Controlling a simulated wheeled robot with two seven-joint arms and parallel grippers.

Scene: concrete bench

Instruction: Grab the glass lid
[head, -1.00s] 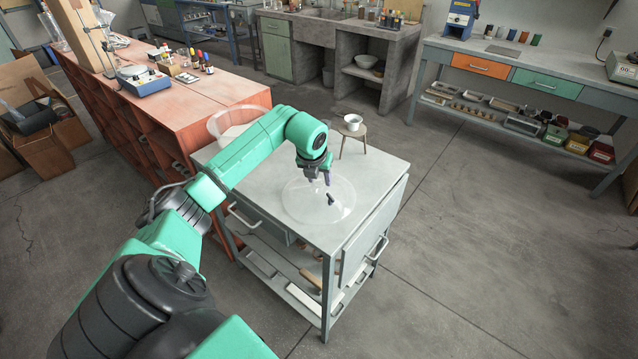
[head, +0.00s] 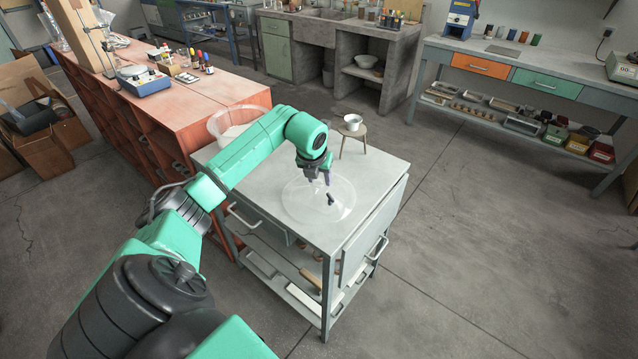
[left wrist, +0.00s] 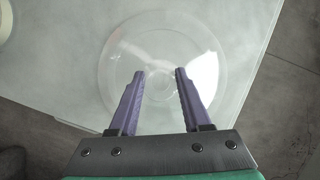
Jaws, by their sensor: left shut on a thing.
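The glass lid (head: 345,207) is a clear round disc at the near end of the grey cart top (head: 262,208). It also shows in the left wrist view (left wrist: 205,75) as a clear circle below the fingers. My left gripper (head: 319,181) points down over the lid's middle. In the left wrist view its purple fingertips (left wrist: 160,74) stand a little apart, shut on the lid's clear central part, which is hard to make out. A dark mark shows through the glass. I cannot tell whether the lid touches the cart top. My right gripper is out of view.
A large clear bowl (head: 214,124) is at the back left, partly behind my arm. An orange bench (head: 215,95) adjoins the cart's left side. Floor right of the cart is clear.

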